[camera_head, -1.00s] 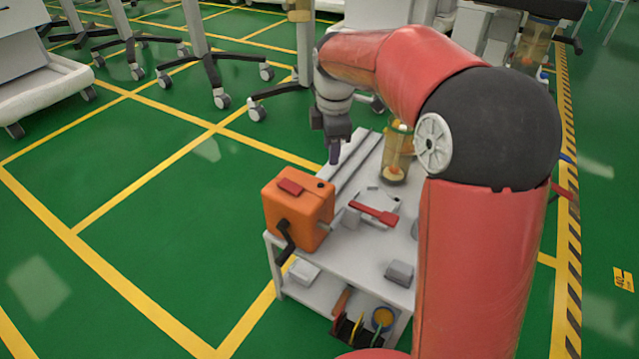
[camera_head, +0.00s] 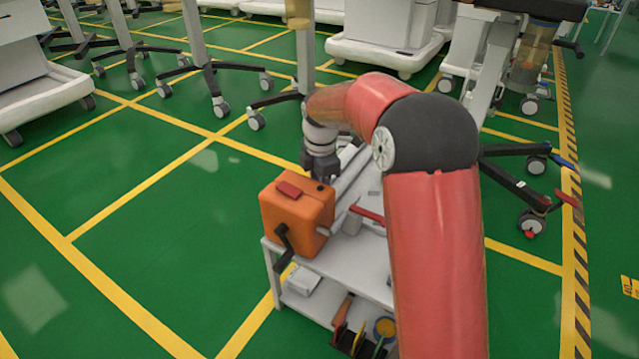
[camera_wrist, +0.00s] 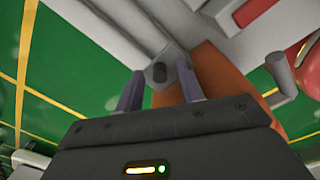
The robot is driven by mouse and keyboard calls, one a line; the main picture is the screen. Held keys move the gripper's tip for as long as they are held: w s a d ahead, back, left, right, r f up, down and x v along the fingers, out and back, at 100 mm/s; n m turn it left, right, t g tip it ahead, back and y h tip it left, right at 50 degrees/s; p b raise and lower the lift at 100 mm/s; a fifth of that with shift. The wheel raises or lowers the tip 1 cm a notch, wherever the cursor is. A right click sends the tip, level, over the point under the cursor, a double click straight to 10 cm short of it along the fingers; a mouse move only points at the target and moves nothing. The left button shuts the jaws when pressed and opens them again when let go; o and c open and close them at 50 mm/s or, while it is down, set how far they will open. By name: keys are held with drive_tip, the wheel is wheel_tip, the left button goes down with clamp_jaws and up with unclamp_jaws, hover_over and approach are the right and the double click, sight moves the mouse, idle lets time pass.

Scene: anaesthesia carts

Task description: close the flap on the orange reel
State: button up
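The orange reel (camera_head: 292,222) is a box with a red patch on top and a black crank (camera_head: 284,246) on its front. It stands on the near left of the white cart top. My gripper (camera_head: 325,178) is pointing down just behind the reel's back right corner. In the wrist view its two fingers (camera_wrist: 160,75) are apart, with a grey piece with a dark round spot (camera_wrist: 160,71) in line between them. The orange reel body (camera_wrist: 212,75) shows just beyond it. I cannot tell which part is the flap, or whether the fingers touch anything.
A red-handled tool (camera_head: 368,215) lies right of the reel. The lower shelf (camera_head: 312,307) holds a white box and coloured items. My arm hides the cart's right side. Wheeled stands (camera_head: 205,85) are behind; green floor at left is clear.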

clamp_jaws()
